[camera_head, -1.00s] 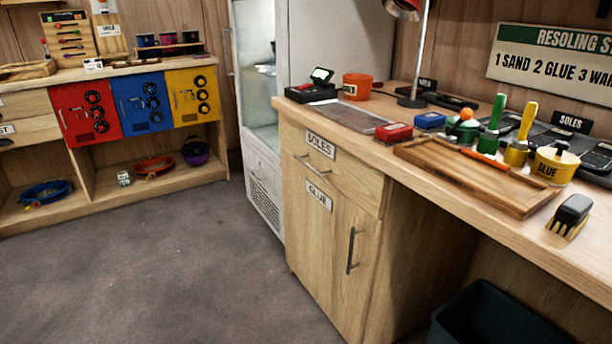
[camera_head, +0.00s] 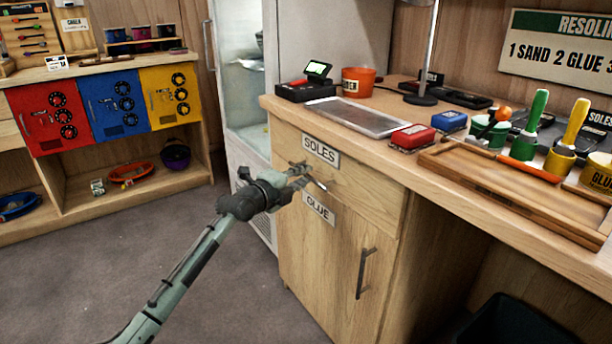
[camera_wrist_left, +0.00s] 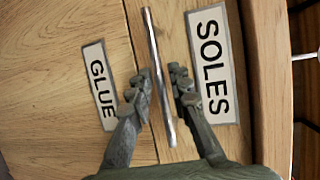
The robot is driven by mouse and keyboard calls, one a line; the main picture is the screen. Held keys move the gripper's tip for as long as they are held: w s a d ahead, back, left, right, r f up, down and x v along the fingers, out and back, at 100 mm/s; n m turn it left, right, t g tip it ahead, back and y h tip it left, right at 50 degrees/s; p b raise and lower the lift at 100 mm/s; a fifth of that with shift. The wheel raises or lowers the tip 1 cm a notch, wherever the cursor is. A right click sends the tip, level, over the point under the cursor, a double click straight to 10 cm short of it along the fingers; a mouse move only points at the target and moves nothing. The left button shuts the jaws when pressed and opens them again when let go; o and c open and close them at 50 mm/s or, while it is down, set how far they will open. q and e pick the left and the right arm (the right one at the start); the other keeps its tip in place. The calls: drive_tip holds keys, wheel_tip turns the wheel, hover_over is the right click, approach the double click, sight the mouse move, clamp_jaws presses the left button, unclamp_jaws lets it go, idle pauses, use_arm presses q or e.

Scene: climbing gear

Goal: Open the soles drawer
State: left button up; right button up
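The soles drawer (camera_head: 365,190) is the top drawer of the wooden bench and looks closed. Its SOLES label (camera_head: 321,149) sits above a thin metal bar handle (camera_head: 317,184). My left gripper (camera_head: 300,177) is at the handle in the head view, partly covering it. In the left wrist view, the open fingers of the gripper (camera_wrist_left: 160,95) stand on either side of the handle (camera_wrist_left: 158,70), with small gaps visible. The SOLES label (camera_wrist_left: 212,62) and GLUE label (camera_wrist_left: 100,85) flank them. My right gripper is not in view.
The GLUE cupboard door (camera_head: 325,260), with a vertical handle (camera_head: 364,272), is below the drawer. The bench top (camera_head: 290,108) carries a tray (camera_head: 500,185), brushes and boxes. A white fridge (camera_head: 235,100) stands to the left. The floor (camera_head: 90,270) in front is clear.

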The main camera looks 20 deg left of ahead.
use_arm(q)
drive_tip(key=shift+x, duration=0.95)
drive_tip(key=shift+f, duration=0.1)
drive_tip(key=shift+c, duration=0.6)
clamp_jaws()
